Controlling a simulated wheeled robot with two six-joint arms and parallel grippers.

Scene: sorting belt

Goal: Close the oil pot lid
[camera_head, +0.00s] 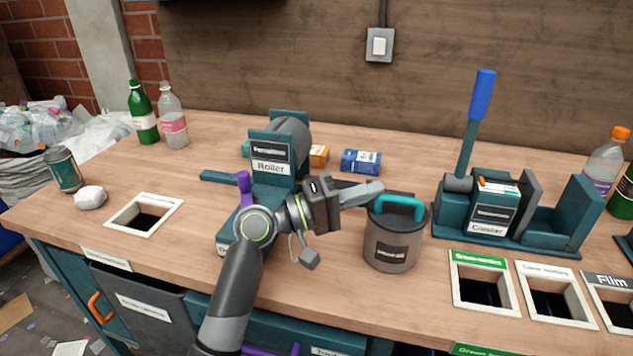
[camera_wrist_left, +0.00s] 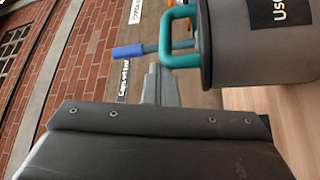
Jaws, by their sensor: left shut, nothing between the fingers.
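The oil pot (camera_head: 392,246) is a grey cylinder with a dark label, standing upright on the bench right of my left gripper. Its dark lid (camera_head: 414,214) with a teal handle (camera_head: 402,203) sits on top and looks level; whether it is fully seated I cannot tell. The pot (camera_wrist_left: 262,45) and handle (camera_wrist_left: 180,36) also show in the left wrist view. My left gripper (camera_head: 380,189) is shut and empty, its fingertips at the left side of the handle, in front of part of the lid. I cannot tell if they touch. My right gripper is not in view.
A teal roller machine (camera_head: 271,178) stands behind my left arm. A crusher with a blue lever (camera_head: 482,95) stands to the right. Framed openings (camera_head: 484,282) lie in the bench at front right, another (camera_head: 145,214) at left. Bottles (camera_head: 143,112) stand at back left.

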